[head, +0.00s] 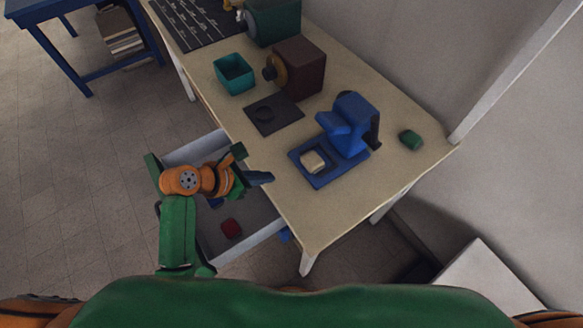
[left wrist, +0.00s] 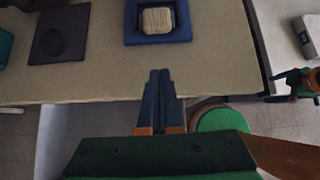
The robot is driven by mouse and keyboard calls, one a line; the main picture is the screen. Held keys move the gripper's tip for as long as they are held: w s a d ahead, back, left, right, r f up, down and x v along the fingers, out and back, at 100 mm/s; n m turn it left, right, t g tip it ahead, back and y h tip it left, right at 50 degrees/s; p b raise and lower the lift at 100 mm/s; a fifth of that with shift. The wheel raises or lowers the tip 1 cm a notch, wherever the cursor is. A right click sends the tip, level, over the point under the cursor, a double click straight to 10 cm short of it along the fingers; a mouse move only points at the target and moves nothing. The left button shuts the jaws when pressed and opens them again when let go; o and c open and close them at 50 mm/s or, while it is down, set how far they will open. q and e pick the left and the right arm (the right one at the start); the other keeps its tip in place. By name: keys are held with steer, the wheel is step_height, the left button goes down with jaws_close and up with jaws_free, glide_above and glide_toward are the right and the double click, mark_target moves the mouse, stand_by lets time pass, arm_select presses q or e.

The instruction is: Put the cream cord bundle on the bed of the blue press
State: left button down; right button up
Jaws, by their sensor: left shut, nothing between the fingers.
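The cream cord bundle (head: 313,161) rests on the flat bed of the blue press (head: 347,125), in front of its upright part. In the left wrist view the bundle (left wrist: 158,20) lies inside the edges of the blue bed (left wrist: 182,35). My left gripper (head: 268,178) is shut and empty, over the table's front edge and the open drawer, apart from the bundle. Its fingers (left wrist: 160,75) point toward the press bed in the left wrist view. My right gripper (left wrist: 280,97) seems to show small at the right edge of the left wrist view; its jaws are unclear.
An open drawer (head: 262,234) below my left arm holds a dark red item (head: 231,227). On the table (head: 290,210) are a dark plate (head: 273,115), a teal box (head: 234,73), a brown machine (head: 299,67) and a green item (head: 410,139). The front right tabletop is clear.

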mark_target(305, 168)
arm_select(q)
steer(key=b+x, duration=0.1)
steer(key=x, duration=0.7)
steer(key=shift+d+b, duration=0.1)
steer(key=shift+b, duration=0.3)
steer(key=shift+w+d+r, duration=0.15)
steer(key=shift+w+d, duration=0.25)
steer(key=shift+d, duration=0.1)
steer(key=shift+w+d+r, duration=0.15)
steer(key=shift+w+d, duration=0.25)
steer(key=shift+d, duration=0.1)
steer(key=shift+w+d, duration=0.35)
steer(key=shift+d, duration=0.1)
